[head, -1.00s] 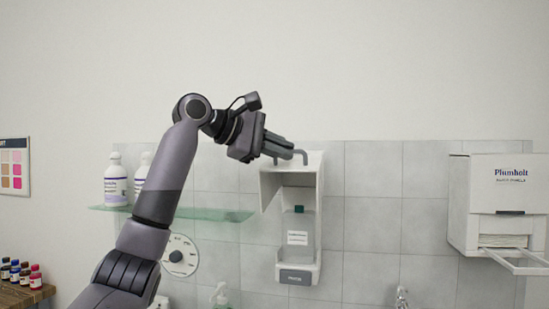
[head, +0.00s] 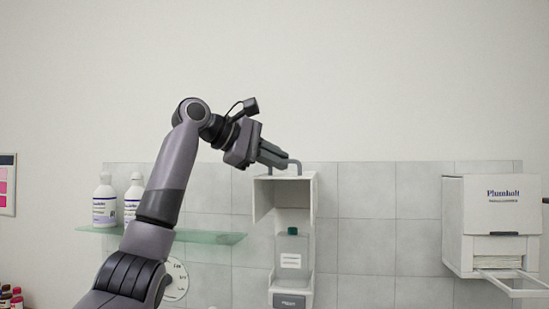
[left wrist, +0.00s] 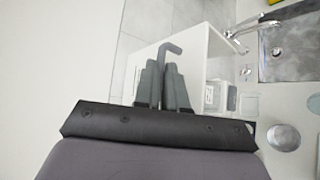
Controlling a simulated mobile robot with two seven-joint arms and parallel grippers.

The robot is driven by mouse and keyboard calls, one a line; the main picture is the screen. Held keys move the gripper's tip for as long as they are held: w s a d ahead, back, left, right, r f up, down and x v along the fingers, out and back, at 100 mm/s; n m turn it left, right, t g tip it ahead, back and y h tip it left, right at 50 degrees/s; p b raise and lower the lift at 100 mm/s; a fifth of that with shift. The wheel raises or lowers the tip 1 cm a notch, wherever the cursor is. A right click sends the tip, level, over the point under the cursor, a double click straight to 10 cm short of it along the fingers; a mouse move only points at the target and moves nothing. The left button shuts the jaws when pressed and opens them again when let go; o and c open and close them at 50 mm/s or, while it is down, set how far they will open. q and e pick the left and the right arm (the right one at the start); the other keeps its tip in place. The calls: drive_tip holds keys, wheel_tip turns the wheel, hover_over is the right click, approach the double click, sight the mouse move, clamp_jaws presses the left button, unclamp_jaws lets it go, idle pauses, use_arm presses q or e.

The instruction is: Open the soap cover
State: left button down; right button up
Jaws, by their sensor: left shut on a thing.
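The white soap dispenser (head: 306,262) is on the tiled wall in the head view. Its cover (head: 263,200) is swung up at the top and the front is open. A clear bottle (head: 291,262) with a green cap shows inside. My left gripper (head: 281,160) is shut on the grey bent handle (head: 298,165) at the top of the cover. In the left wrist view, the handle (left wrist: 170,48) comes out between the fingers (left wrist: 165,72), beside the white cover (left wrist: 205,52). My right gripper is not in view.
A glass shelf (head: 215,238) with two white bottles (head: 104,205) is left of the dispenser, behind my arm. A white towel box (head: 490,215) is on the right. The wall above is bare. A sink (left wrist: 288,52) shows in the left wrist view.

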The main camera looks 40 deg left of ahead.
use_arm(q)
drive_tip(key=shift+a+r, duration=0.25)
drive_tip(key=shift+r, duration=0.25)
drive_tip(key=c, duration=1.6)
unclamp_jaws()
drive_tip(key=o, duration=0.4)
drive_tip(key=shift+w, duration=0.15)
drive_tip(key=shift+f, duration=0.15)
drive_tip(key=shift+f, duration=0.1)
drive_tip(key=b+v, duration=0.1)
drive_tip(key=v, duration=0.6)
drive_tip(key=shift+d, duration=0.1)
